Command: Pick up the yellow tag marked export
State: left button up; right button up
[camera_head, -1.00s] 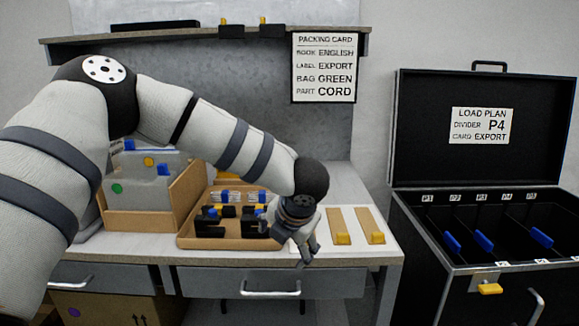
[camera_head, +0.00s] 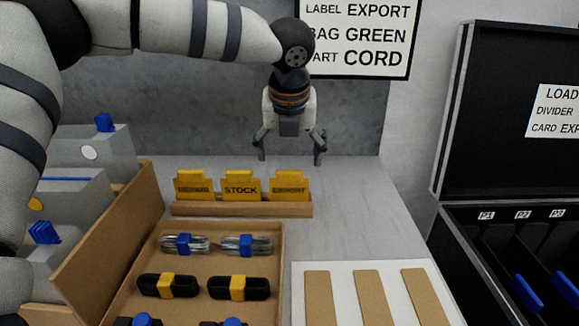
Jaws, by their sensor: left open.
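Three yellow tags stand in a row in a low wooden holder (camera_head: 242,209) on the bench. The right one is the tag marked export (camera_head: 289,186), the middle one is the stock tag (camera_head: 241,187), and the left tag (camera_head: 194,186) has print too blurred to read surely. My left gripper (camera_head: 290,160) is open and empty, pointing down. In the picture it is above the export tag, apart from it, near the back of the bench. My right gripper is not in view.
A cardboard tray (camera_head: 205,259) of cords and black parts stands in front of the holder. A white board (camera_head: 338,267) with tan strips lies at right. The black case (camera_head: 450,250) stands further right. A wooden box (camera_head: 110,240) is at left.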

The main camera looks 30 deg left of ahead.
aim_at(289, 180)
pick_arm(q)
jog(key=b+x, duration=0.1)
jog(key=x, duration=0.5)
jog(key=shift+f, duration=0.15)
jog(key=x, duration=0.5)
jog(key=shift+w+a+f+b, duration=0.1)
jog(key=shift+w+a+b, duration=0.3)
jog(key=shift+w, duration=0.05)
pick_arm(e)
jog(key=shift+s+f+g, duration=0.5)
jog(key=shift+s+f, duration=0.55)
pick_arm(q)
jog(key=c, duration=0.7)
